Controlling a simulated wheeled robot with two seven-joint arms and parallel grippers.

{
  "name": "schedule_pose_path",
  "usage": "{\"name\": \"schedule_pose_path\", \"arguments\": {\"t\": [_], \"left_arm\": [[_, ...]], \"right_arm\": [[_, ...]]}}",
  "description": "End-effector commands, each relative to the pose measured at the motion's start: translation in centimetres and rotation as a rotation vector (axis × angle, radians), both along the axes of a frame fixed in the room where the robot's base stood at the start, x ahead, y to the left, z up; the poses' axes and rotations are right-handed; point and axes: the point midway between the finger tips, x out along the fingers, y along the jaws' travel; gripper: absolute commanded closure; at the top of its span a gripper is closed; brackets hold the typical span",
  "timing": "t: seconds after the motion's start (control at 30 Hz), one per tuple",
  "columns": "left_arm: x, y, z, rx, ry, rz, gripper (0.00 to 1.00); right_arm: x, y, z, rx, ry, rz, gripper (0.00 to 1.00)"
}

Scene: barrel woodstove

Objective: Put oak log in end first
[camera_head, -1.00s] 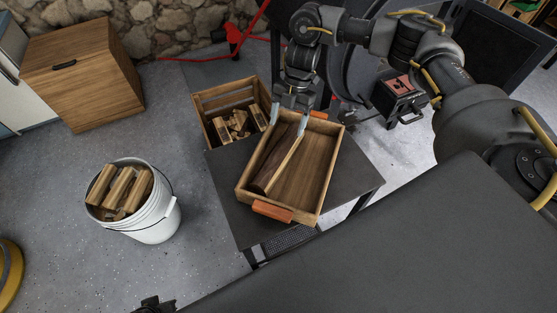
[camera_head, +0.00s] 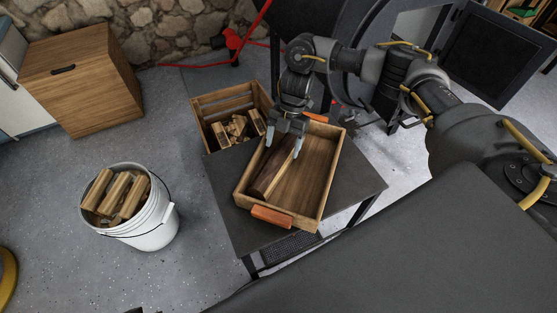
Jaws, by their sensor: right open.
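The oak log (camera_head: 268,176), split with dark bark and a pale face, lies lengthwise along the left side of a wooden tray (camera_head: 325,185) with orange handles. My right gripper (camera_head: 284,147) is over the far part of the tray. Its two pale fingers are apart, on either side of the log's far end. I cannot tell whether they touch it. The dark round stove (camera_head: 365,55) stands behind my right arm, which hides part of it. My left gripper does not show.
The tray sits on a dark low table (camera_head: 228,215). A wooden crate (camera_head: 207,98) of split wood stands behind it. A white bucket (camera_head: 158,225) with logs is at left. A wooden cabinet (camera_head: 95,90) is behind. A dark door panel (camera_head: 497,60) shows at right.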

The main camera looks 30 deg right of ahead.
Motion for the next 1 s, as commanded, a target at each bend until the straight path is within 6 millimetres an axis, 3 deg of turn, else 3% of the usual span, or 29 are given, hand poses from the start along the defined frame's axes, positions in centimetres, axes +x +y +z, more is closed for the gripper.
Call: {"name": "schedule_pose_path", "arguments": {"t": [0.1, 0.3, 0.6, 1.0], "left_arm": [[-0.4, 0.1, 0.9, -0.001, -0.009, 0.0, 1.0], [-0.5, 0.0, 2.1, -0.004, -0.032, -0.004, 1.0], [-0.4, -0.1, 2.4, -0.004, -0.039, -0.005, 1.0], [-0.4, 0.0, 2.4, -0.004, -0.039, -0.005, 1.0]], "right_arm": [[-0.4, 0.6, -2.0, 0.0, 0.005, 0.001, 0.29], [-0.8, 1.4, -4.2, 0.0, 0.002, 0.0, 0.29], [-0.9, 1.5, -4.6, -0.001, 0.001, -0.001, 0.29], [-0.9, 1.5, -4.5, -0.001, 0.001, -0.001, 0.8]]}}
